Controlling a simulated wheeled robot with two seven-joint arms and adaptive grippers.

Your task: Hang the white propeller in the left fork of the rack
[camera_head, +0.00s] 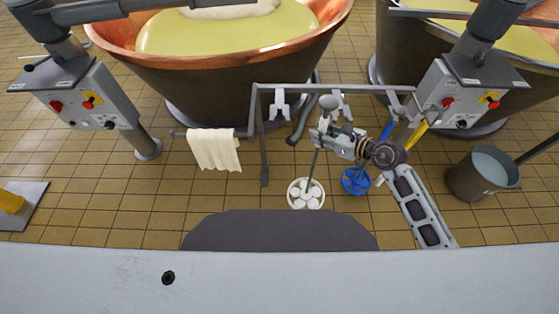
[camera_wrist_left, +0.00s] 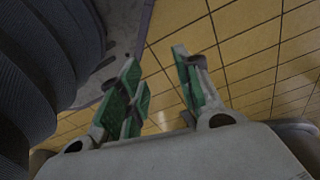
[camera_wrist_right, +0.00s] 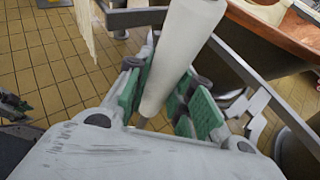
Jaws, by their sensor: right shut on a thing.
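The white propeller (camera_head: 306,195) hangs low at the end of a thin grey shaft in the head view, left of a blue propeller (camera_head: 356,181). My right gripper (camera_head: 320,136) is shut on its white handle, whose rounded top shows just above the fingers. In the right wrist view the white handle (camera_wrist_right: 181,50) stands tilted between the green finger pads. The rack (camera_head: 264,130) carries a left fork (camera_head: 279,104), which is empty and left of the handle. A middle fork (camera_head: 341,106) is partly behind the handle. My left gripper (camera_wrist_left: 157,62) is open and empty.
A white cloth (camera_head: 214,149) hangs on the rail left of the rack. Copper vats (camera_head: 225,75) stand behind. Grey control boxes (camera_head: 88,100) flank the rack, and a bucket (camera_head: 482,173) stands at right. Tiled floor is open at left.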

